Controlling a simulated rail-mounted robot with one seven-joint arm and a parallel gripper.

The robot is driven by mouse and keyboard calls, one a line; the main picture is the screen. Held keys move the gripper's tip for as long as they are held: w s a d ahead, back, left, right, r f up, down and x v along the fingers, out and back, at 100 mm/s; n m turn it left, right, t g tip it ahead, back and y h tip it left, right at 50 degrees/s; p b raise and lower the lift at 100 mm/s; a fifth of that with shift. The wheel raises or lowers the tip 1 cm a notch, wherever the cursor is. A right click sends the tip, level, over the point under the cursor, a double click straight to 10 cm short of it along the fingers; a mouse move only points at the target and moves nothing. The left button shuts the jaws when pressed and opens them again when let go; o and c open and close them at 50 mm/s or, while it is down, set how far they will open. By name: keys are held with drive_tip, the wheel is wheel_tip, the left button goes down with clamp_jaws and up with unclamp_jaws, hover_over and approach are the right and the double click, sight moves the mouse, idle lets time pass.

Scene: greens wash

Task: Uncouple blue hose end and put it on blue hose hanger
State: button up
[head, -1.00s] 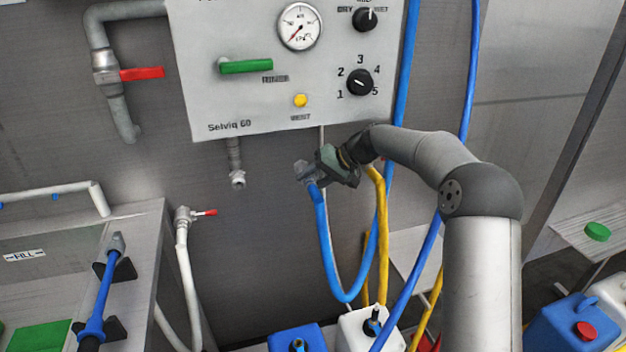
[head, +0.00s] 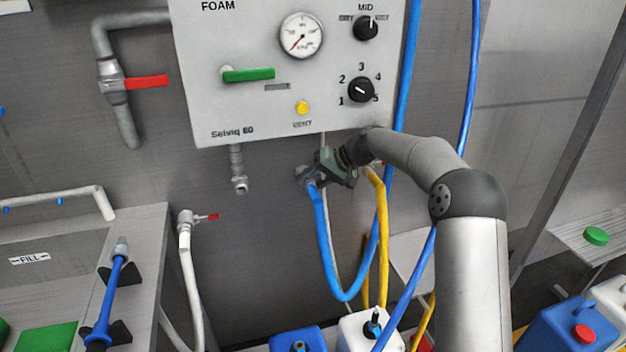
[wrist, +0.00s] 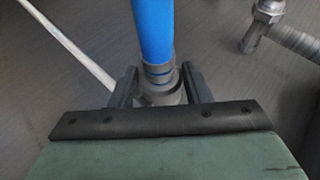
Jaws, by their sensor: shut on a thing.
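The blue hose end (head: 308,178) has a grey metal fitting and is at the centre of the head view, below the control panel. My gripper (head: 322,174) is shut on it from the right. In the wrist view my gripper's two fingers (wrist: 159,75) stand on either side of the grey collar (wrist: 158,88), with the blue hose (wrist: 152,30) running up. The hose end is apart from the bare threaded pipe outlet (head: 240,184) to its left, which also shows in the wrist view (wrist: 264,18). I cannot make out a blue hose hanger.
The control panel (head: 285,95) is above my gripper. A yellow hose (head: 381,215) hangs just right of the blue loop. White and blue canisters (head: 356,332) stand below. A bench with a blue lance (head: 111,290) is at left.

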drive_tip(key=shift+w+a+r+p, duration=0.1)
drive_tip(key=shift+w+p, duration=0.2)
drive_tip(key=shift+w+a+r, duration=0.1)
drive_tip(key=shift+r, duration=0.15)
